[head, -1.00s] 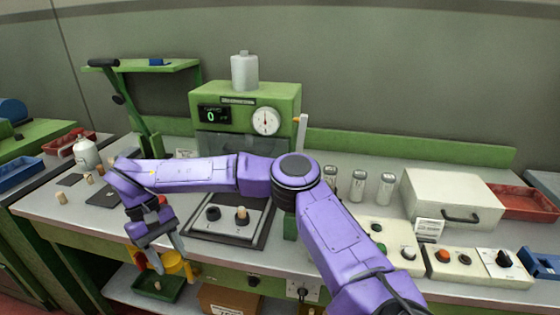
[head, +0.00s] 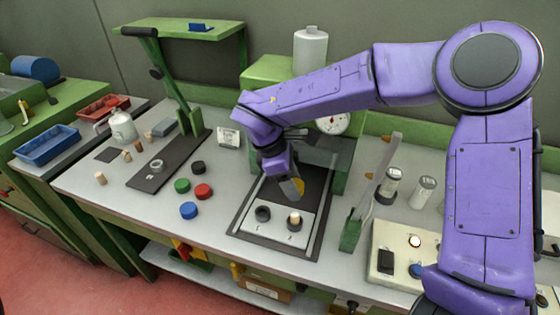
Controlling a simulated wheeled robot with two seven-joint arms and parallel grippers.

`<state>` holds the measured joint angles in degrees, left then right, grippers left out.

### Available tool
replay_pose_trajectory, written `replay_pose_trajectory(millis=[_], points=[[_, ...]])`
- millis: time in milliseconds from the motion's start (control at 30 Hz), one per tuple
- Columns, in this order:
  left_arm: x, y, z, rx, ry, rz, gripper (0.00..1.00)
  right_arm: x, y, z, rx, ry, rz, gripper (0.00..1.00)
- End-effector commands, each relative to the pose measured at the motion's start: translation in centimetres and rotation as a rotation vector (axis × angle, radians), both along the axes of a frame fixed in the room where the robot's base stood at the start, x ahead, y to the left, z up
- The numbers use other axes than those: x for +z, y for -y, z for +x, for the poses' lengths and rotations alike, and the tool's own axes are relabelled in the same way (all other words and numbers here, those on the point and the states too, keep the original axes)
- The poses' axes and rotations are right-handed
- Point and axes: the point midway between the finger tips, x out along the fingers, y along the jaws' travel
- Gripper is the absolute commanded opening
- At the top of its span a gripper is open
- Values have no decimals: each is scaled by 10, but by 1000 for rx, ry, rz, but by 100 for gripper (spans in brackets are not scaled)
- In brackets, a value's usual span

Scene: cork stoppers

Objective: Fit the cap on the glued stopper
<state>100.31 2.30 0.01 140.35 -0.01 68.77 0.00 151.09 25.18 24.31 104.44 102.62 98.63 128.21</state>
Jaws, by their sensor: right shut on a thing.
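My right gripper (head: 290,186) hangs over the back part of a dark-framed fixture, behind and above its pale plate. It is shut on a small yellow thing (head: 299,185), likely a cap; the fingers hide part of it. A cork stopper (head: 294,219) with a whitish top stands upright in the plate's right-hand dark holder, apart from the gripper. The left-hand dark holder (head: 263,213) looks empty. Loose caps lie on the bench to the left: black (head: 198,167), green (head: 182,185), red (head: 203,191) and blue (head: 189,210). My left gripper is out of view.
A green post (head: 350,232) with an upright strip and a control box (head: 397,250) are right of the fixture. Bench between caps and fixture is clear.

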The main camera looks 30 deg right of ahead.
Motion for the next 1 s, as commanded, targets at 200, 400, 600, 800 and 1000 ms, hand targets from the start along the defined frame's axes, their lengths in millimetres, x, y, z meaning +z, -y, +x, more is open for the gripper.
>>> replay_pose_trajectory(millis=[200,400,600,800,1000], points=[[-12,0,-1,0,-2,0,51,-19,1,-3,3,0,1,21],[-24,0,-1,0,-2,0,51,-44,1,3,1,-6,-1,21],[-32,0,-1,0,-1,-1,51,-61,1,4,1,-6,-1,21],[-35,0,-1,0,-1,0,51,-67,0,4,0,-6,-1,21],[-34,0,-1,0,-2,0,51,-67,1,4,0,-6,-1,21]])
